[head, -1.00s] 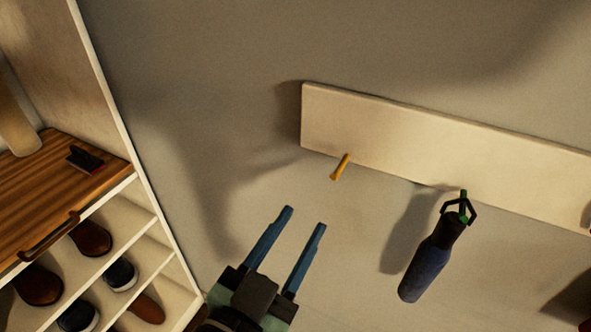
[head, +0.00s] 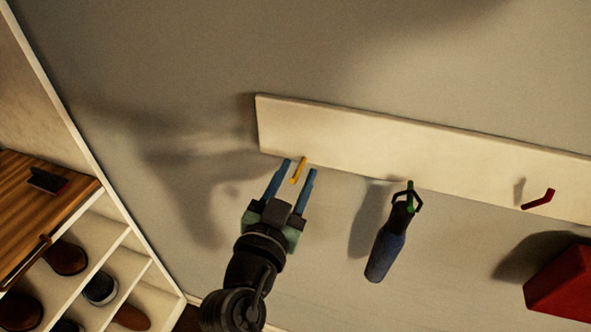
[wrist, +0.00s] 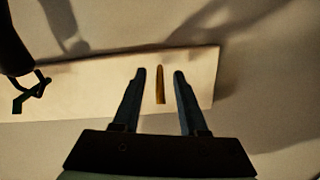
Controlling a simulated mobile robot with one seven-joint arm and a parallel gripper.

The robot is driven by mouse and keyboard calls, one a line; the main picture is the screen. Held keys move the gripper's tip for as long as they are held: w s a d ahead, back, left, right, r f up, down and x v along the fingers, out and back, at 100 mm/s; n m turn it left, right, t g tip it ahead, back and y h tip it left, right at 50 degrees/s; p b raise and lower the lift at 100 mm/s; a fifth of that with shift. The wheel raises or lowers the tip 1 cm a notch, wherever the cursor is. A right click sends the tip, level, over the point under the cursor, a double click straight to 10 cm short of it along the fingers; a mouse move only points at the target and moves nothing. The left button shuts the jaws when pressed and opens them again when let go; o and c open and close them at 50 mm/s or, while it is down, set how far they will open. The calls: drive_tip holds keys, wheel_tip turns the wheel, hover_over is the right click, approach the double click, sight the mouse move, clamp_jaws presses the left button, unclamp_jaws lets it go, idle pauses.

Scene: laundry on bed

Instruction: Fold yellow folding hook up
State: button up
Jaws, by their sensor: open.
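The yellow folding hook (head: 299,170) sticks out from the left part of a pale board on the wall in the head view. In the wrist view the hook (wrist: 160,85) appears upright in the picture, between the two finger lines. My gripper (head: 298,166) is open, with its two blue fingers on either side of the hook in the picture. I cannot tell whether either finger touches it. Nothing is held between the fingers.
The pale board (head: 350,139) runs along the wall. A blue bottle (head: 384,252) hangs from a green hook (head: 410,190) to the right. Further right are a red hook (head: 538,200) and a red object (head: 563,283). A shoe shelf (head: 112,238) stands at the left.

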clamp_jaws()
idle(1.5)
